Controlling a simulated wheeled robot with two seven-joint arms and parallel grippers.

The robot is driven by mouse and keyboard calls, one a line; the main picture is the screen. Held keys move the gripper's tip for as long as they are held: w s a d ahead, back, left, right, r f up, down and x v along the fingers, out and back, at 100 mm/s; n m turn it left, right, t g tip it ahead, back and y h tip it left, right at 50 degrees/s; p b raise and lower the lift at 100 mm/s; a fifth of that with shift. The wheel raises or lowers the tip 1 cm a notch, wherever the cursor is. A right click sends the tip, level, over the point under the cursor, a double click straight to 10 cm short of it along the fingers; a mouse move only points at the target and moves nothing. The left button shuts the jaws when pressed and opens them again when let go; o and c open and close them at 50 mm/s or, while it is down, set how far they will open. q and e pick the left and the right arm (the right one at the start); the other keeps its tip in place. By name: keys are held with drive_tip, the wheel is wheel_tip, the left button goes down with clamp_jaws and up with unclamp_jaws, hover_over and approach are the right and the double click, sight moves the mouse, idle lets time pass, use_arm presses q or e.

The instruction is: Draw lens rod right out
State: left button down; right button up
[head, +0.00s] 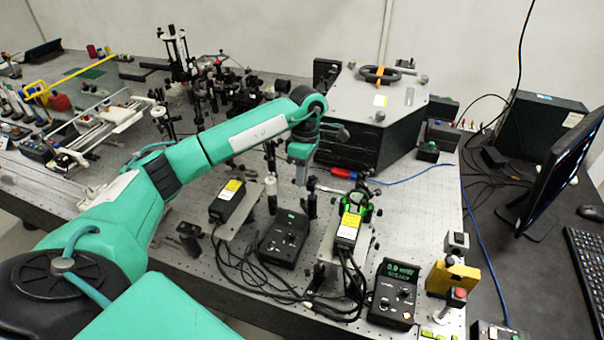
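My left arm reaches in from the left across the bench, and its gripper (302,175) points down over the middle of the bench. The fingers are small and seen from behind, so I cannot tell whether they are open or shut. A dark upright post (311,203) stands just below and beside the fingertips; contact is unclear. Another thin post (271,190) stands to its left. I cannot tell for certain which post is the lens rod. A green-ringed mount (357,199) stands to the right. My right gripper is not in view.
A large black box with a grey lid (405,97) stands behind the gripper. Yellow-labelled boxes (229,198), a controller (284,238), a lit meter (393,290) and loose cables crowd the front. A red-handled tool (349,173) lies close to the gripper. A monitor (560,170) stands right.

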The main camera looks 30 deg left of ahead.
use_arm(q)
drive_tip(key=a+b, duration=0.1)
drive_tip(key=a, duration=0.1)
drive_tip(key=s+a+b, duration=0.1)
drive_tip(key=a, duration=0.1)
drive_tip(key=shift+r, duration=0.1)
drive_tip(key=shift+a, duration=0.1)
drive_tip(key=c, duration=1.5)
unclamp_jaws()
drive_tip(key=shift+a, duration=0.15)
